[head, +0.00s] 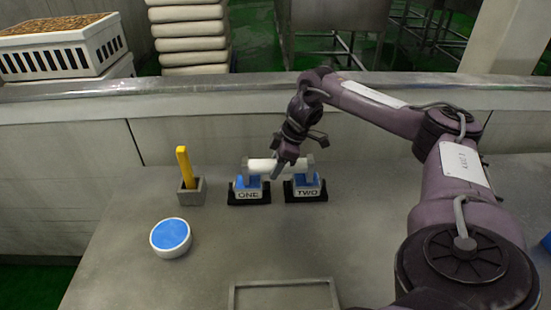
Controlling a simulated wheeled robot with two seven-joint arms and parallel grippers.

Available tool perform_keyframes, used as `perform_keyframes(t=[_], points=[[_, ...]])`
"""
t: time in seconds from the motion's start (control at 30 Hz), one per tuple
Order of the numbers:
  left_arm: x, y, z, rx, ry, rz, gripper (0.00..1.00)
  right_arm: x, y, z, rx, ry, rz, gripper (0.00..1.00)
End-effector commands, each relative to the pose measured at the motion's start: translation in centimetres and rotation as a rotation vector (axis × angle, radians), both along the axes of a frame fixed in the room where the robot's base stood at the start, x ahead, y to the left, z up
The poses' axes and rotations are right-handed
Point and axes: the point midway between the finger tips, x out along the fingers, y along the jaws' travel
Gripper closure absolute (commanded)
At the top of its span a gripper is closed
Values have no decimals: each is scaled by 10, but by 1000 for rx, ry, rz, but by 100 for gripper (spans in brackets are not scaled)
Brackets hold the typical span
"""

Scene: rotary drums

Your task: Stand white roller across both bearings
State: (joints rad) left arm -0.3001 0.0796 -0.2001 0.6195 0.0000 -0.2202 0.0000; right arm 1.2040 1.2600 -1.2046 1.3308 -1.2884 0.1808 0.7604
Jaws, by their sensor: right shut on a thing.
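The white roller (262,166) lies level across the tops of two bearing blocks, with grey ends. The left bearing, marked ONE (248,195), and the right bearing, marked TWO (307,193), are blue and white on black bases. My right gripper (281,166) points down at the roller's middle and is shut on it. Its fingers hide part of the roller. Whether the roller's ends rest fully in the bearings or hover just above them, I cannot tell. My left gripper is not in view.
A grey holder (192,193) with a yellow upright piece (184,164) stands left of the bearings. A round white dish with a blue top (170,236) sits at front left. A grey tray frame (285,286) lies at the front. A raised ledge (200,88) runs behind the table.

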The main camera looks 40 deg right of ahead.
Motion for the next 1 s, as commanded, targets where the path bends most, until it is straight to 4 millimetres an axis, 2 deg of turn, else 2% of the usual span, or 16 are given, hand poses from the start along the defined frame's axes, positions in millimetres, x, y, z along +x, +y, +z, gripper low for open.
perform_keyframes(t=[0.37,0.4,0.57,0.87,1.0], points=[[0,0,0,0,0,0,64,1,0,-1,1,-4,0,100],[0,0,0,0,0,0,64,1,0,-1,1,-4,0,62],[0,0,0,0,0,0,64,1,0,-1,1,-2,1,41],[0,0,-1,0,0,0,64,-1,0,-1,0,1,0,40],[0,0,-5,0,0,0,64,-3,-5,12,-1,-2,0,40]])
